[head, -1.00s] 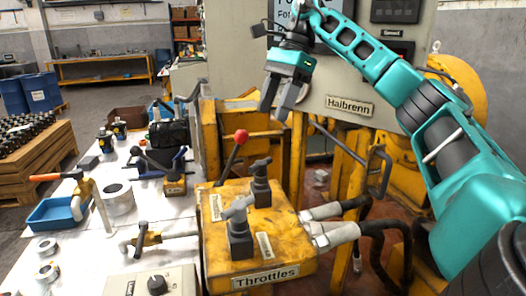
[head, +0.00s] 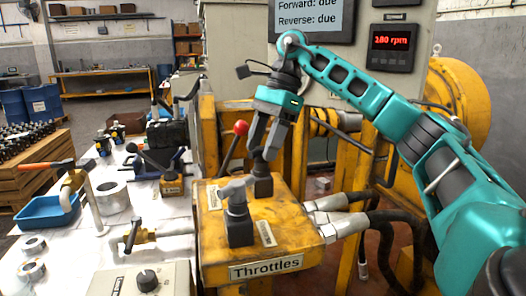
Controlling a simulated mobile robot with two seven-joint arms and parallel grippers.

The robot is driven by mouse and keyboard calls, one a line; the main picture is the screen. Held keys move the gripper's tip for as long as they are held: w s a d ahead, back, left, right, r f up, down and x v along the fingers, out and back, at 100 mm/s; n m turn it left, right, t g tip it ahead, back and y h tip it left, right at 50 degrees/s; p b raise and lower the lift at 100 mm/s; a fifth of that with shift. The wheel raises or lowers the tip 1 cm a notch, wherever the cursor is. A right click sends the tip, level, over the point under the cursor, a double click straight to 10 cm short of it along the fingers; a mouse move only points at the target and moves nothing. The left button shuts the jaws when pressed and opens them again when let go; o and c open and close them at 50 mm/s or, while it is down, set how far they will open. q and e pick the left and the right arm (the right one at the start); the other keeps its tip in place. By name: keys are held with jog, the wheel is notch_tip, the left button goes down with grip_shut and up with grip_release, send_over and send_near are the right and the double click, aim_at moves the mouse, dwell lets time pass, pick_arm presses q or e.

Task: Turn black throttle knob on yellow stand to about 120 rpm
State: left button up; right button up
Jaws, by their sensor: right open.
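The yellow stand (head: 285,240), labelled "Throttles", carries two T-handled knobs. The black throttle knob (head: 263,187) is at the back, and the grey-handled knob (head: 238,222) stands in front of it. My right gripper (head: 263,153) points down at the top of the black knob with its fingers apart. The fingertips hide the knob's T-handle; I cannot tell whether they touch it. The red speed display (head: 391,40) at the upper right reads 180 rpm. My left gripper is not in view.
A lever with a red ball (head: 240,128) rises just left of my right gripper. Hoses (head: 345,222) leave the stand on the right. A grey box with a black dial (head: 147,281) is in front left. A screen (head: 312,18) reads "Forward: due, Reverse: due".

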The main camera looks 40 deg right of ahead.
jog(key=shift+f, duration=0.25)
grip_shut()
dwell(0.4)
